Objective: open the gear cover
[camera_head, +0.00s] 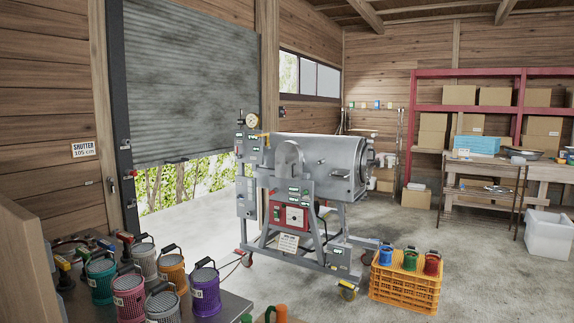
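A grey metal machine with a horizontal drum (335,155) stands on a wheeled frame in the middle of the camera_head view. A rounded grey housing (289,158) rises at its near left side. It may be the gear cover and looks closed, but I cannot read a label on it. Below it is a control panel with a red-framed box (290,215) and several green labels. A round gauge (252,120) sits on top at the left. Neither of my grippers shows in this view.
A grey table (215,308) at the lower left holds several coloured baskets. An orange crate (405,290) with three coloured containers stands right of the machine. A roller shutter (190,80) hangs partly raised behind. Open concrete floor (470,265) lies to the right.

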